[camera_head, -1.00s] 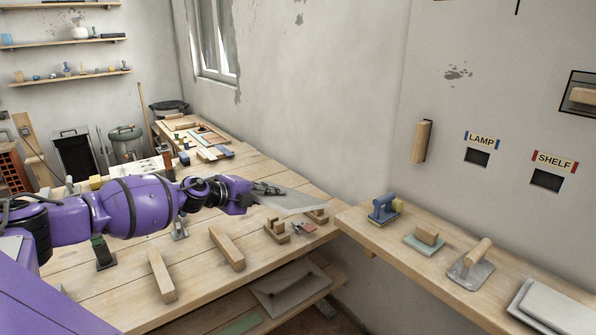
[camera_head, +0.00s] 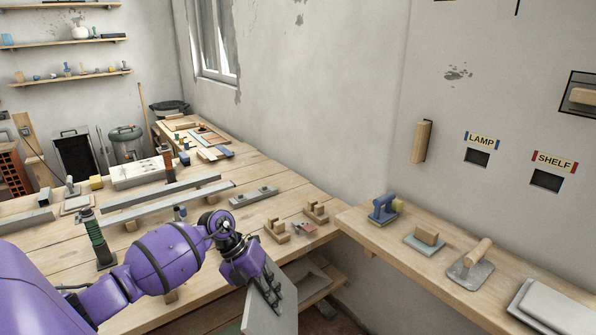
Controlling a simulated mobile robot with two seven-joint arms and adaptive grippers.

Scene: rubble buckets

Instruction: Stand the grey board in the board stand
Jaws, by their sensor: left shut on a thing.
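The grey board (camera_head: 284,316) is a flat pale panel. My left gripper (camera_head: 268,290) is shut on it near its upper edge. The board hangs tilted down in front of the workbench's front edge, and its lower part runs out of the picture. Two notched wooden blocks, which look like the board stand, stand apart on the bench: a nearer one (camera_head: 277,232) and a farther one (camera_head: 316,211). The board is nearer to me than both and apart from them. My right gripper is not in view.
The workbench (camera_head: 190,240) carries long grey bars (camera_head: 165,204), a flat grey piece with knobs (camera_head: 254,196) and a green-handled tool (camera_head: 98,240). A wall shelf (camera_head: 362,226) with trowels and floats is at right. A lower shelf (camera_head: 313,283) lies under the bench.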

